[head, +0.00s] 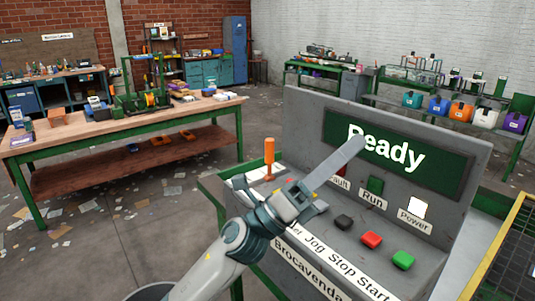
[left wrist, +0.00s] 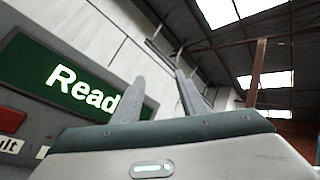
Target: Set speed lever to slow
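The speed lever (head: 269,158) has an orange handle and stands upright at the left end of the grey control console (head: 300,120). My right gripper is not in view.
The console's screen (head: 395,155) reads "Ready". Black (head: 343,222), red (head: 371,239) and green (head: 403,260) buttons sit on its sloped top. A wooden workbench (head: 90,128) stands at the left. A yellow-edged frame (head: 490,255) is at the right.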

